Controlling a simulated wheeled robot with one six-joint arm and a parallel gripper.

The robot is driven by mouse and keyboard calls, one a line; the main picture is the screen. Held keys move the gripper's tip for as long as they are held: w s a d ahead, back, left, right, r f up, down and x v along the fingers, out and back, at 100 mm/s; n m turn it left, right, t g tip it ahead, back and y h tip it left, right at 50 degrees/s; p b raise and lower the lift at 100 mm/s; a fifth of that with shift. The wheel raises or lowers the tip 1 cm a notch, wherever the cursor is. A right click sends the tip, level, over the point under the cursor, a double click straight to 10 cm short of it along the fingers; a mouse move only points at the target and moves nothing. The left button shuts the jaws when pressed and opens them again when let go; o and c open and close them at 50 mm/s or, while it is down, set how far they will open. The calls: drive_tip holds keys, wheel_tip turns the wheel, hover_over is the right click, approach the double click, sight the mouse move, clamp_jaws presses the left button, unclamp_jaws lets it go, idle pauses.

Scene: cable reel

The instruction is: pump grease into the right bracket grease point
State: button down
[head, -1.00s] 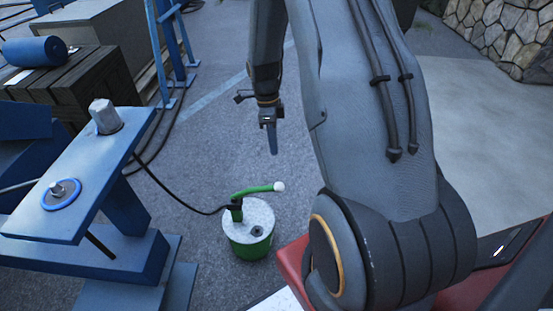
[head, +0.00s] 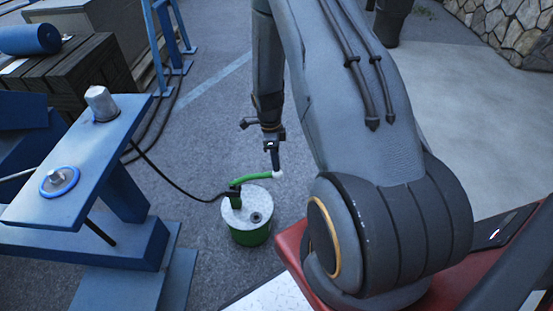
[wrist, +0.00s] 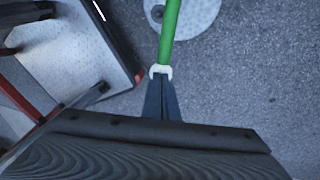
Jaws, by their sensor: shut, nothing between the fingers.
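The grease pump is a green bucket (head: 250,236) with a pale grey lid (head: 262,199), standing on the ground. Its green lever (head: 252,178) sticks out to the right and ends in a white knob (head: 279,175). My gripper (head: 275,168) points down with its fingers closed, its tips at the knob. In the wrist view my gripper (wrist: 162,84) meets the white knob (wrist: 160,70) at the end of the green lever (wrist: 169,30); whether it presses on it I cannot tell. A black hose (head: 175,184) runs from the pump to the blue bracket (head: 90,150). The grease point itself I cannot make out.
A grey pin (head: 101,103) and a round blue-rimmed fitting (head: 59,181) sit on the blue bracket at left. Dark wooden crates (head: 85,75) and a blue roll (head: 30,39) stand behind. Open paving lies beyond the pump.

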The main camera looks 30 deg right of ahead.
drive_tip(key=shift+d, duration=0.15)
drive_tip(key=shift+f, duration=0.1)
drive_tip(key=shift+s+d+f+b, duration=0.15)
drive_tip(key=shift+s+f+b, duration=0.15)
drive_tip(key=shift+f, duration=0.15)
drive_tip(key=s+d+f+b, duration=0.2)
drive_tip(key=f+b, duration=0.4)
drive_tip(key=f, duration=0.7)
drive_tip(key=shift+d+f, duration=0.4)
drive_tip(key=shift+d, duration=0.2)
